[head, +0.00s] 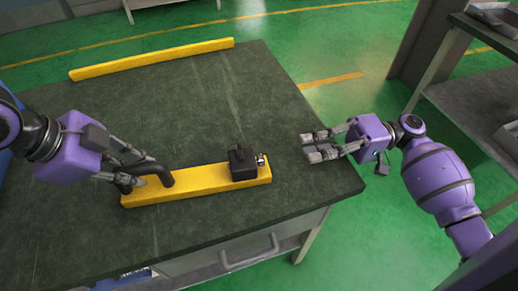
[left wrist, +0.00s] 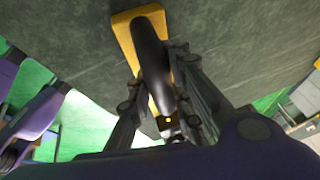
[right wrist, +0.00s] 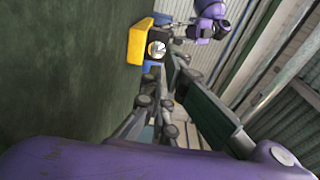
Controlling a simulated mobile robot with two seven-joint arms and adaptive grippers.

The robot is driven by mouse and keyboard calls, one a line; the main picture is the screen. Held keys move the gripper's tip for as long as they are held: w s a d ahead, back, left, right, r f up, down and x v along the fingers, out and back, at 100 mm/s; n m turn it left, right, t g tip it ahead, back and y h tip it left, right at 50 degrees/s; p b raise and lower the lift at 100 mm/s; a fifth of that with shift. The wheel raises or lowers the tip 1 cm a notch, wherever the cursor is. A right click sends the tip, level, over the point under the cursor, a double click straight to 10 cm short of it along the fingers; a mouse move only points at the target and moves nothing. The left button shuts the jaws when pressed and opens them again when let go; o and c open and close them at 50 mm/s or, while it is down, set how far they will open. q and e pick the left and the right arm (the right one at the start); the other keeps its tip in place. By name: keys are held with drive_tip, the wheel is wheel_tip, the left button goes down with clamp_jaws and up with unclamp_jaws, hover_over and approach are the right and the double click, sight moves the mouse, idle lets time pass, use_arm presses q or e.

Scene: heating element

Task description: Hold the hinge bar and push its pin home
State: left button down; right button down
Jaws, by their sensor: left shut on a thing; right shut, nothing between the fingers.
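The yellow hinge bar (head: 205,182) lies near the table's front edge and carries a black curved handle (head: 155,168) on its left and a black block (head: 242,163) on its right. A silver pin (head: 261,160) sticks out of the block's right side; its round end shows in the right wrist view (right wrist: 157,48). My left gripper (head: 138,172) is shut on the handle, which runs between its fingers in the left wrist view (left wrist: 152,55). My right gripper (head: 308,146) is shut and empty, right of the pin and apart from it.
The dark table top (head: 150,110) is clear behind the bar. A long yellow strip (head: 150,60) lies along its far edge. My right gripper is near the table's right edge. A grey shelf unit (head: 475,100) stands beyond at the right, with green floor between.

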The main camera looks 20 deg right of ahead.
drive_tip(key=d, duration=0.5)
drive_tip(key=shift+s, duration=0.3)
use_arm(q)
drive_tip(key=c, duration=1.5)
unclamp_jaws()
